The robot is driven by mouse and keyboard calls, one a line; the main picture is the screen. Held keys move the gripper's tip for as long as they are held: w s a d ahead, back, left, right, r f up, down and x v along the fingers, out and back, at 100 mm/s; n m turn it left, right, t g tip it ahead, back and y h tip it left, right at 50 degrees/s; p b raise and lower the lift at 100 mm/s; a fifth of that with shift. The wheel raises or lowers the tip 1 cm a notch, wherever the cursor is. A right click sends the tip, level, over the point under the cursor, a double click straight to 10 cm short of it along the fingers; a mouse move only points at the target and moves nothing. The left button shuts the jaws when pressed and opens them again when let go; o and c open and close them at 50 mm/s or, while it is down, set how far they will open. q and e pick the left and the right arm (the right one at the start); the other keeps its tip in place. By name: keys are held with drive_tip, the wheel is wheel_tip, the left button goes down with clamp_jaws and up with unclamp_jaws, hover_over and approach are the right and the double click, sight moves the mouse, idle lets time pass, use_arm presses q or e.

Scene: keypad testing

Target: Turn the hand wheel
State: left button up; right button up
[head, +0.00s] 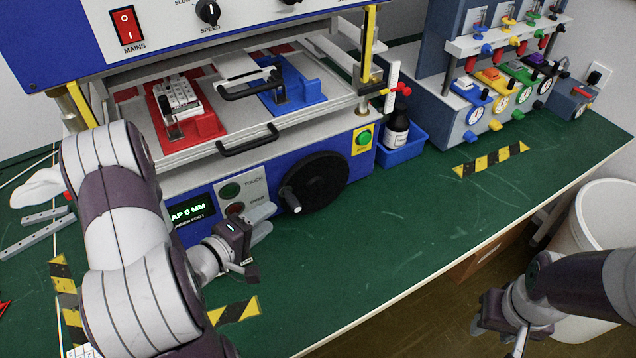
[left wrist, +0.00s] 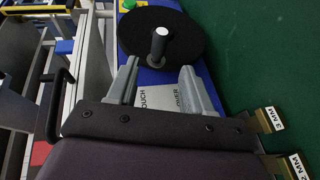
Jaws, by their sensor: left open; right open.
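The hand wheel (head: 318,183) is a black disc on the blue front of the machine, with a handle (head: 292,198) sticking out at its left side. In the left wrist view the wheel (left wrist: 185,35) lies beyond my fingertips, and its handle (left wrist: 158,46) with a pale end stands between and ahead of them. My left gripper (head: 266,221) is open and empty, left of the wheel and apart from the handle; its two grey fingers (left wrist: 159,80) show in the left wrist view. My right gripper (head: 500,328) is at the lower right, off the bench, far from the wheel.
The machine has a tray (head: 215,143) with red and blue fixtures and a black handle (head: 247,141) above the wheel. A green button (head: 364,138) and a bottle (head: 396,132) in a blue bin stand to the right. The green bench (head: 390,240) is clear in front.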

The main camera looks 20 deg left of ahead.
sight(296, 199)
use_arm(q)
drive_tip(key=x, duration=0.9)
drive_tip(key=shift+w+d, duration=0.1)
drive_tip(key=shift+d, duration=0.1)
drive_tip(key=shift+w+d, duration=0.15)
drive_tip(key=shift+w, duration=0.35)
drive_tip(key=shift+w+d+f, duration=0.1)
drive_tip(key=shift+w+f, duration=0.1)
drive_tip(key=shift+w, duration=0.25)
drive_tip(key=shift+s+r, duration=0.1)
clamp_jaws()
use_arm(e)
drive_tip(key=shift+s+a+r, duration=0.15)
drive_tip(key=shift+s, duration=0.55)
